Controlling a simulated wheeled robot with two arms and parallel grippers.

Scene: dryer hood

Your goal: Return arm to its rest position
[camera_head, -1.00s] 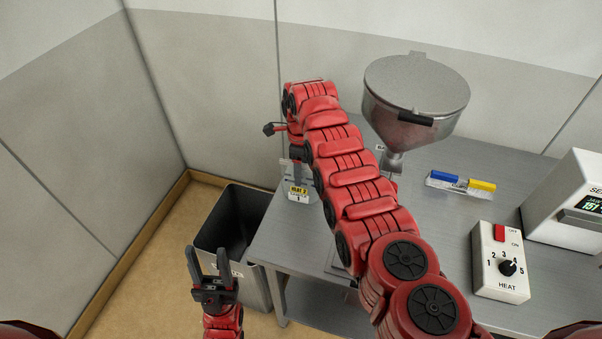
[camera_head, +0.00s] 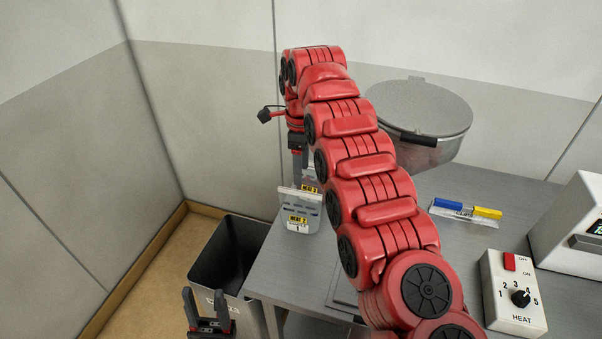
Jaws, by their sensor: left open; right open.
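My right arm reaches from the lower right up over the table. Its gripper (camera_head: 299,168) points down at the table's far left, beside a small clear-grey holder with yellow HEAT labels (camera_head: 299,212). The gripper is open; its fingers are partly hidden by the wrist and overlap the view of the holder's back part, and I cannot tell if they touch it. My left gripper (camera_head: 205,304) is at the bottom left, open and empty, fingers up, in front of the bin.
A lidded metal hopper (camera_head: 420,108) stands behind my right arm. A blue and yellow item (camera_head: 466,210), a HEAT dial box (camera_head: 513,292) and a white display unit (camera_head: 570,228) are at right. A grey bin (camera_head: 208,277) stands left of the table (camera_head: 268,262).

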